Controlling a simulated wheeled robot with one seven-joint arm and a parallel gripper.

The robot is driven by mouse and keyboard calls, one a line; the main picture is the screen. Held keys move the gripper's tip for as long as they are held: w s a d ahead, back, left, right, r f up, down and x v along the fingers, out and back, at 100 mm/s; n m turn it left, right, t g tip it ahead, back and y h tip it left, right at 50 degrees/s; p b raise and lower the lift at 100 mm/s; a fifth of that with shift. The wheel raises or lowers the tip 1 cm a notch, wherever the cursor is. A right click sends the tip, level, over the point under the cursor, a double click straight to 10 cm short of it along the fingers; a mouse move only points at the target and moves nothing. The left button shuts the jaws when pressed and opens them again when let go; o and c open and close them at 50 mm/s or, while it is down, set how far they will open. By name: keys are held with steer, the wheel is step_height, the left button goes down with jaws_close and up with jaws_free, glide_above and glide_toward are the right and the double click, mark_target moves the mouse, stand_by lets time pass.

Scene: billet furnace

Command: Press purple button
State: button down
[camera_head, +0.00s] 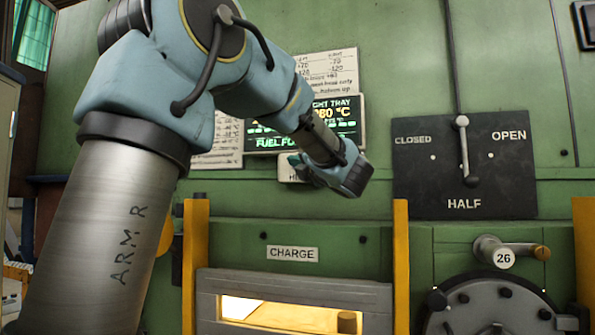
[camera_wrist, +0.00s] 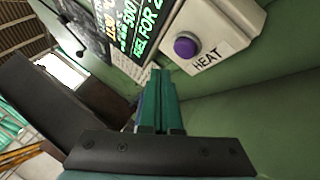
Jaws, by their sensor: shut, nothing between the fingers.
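The purple button (camera_wrist: 186,47) is a round dome on a pale box (camera_wrist: 210,28) labelled HEAT, in the upper middle of the wrist view. My gripper (camera_wrist: 158,72) is shut and empty, with its green fingers together. Its fingertips appear just below and left of the button in the wrist view; I see no contact. In the head view the pale box (camera_head: 285,173) shows under the display, partly covered by my gripper (camera_head: 300,160), and the button itself is hidden.
A lit display (camera_head: 262,138) sits just above the box. To the right is a CLOSED/HALF/OPEN lever panel (camera_head: 410,185). Below are yellow posts (camera_head: 401,265), the CHARGE opening (camera_head: 290,315) with a glow inside, and a handle marked 26 (camera_head: 503,257).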

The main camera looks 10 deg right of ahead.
steer(key=shift+s+a+b, duration=0.35)
steer(key=shift+s, duration=0.25)
steer(key=shift+s+a+b, duration=0.3)
steer(key=shift+s, duration=0.25)
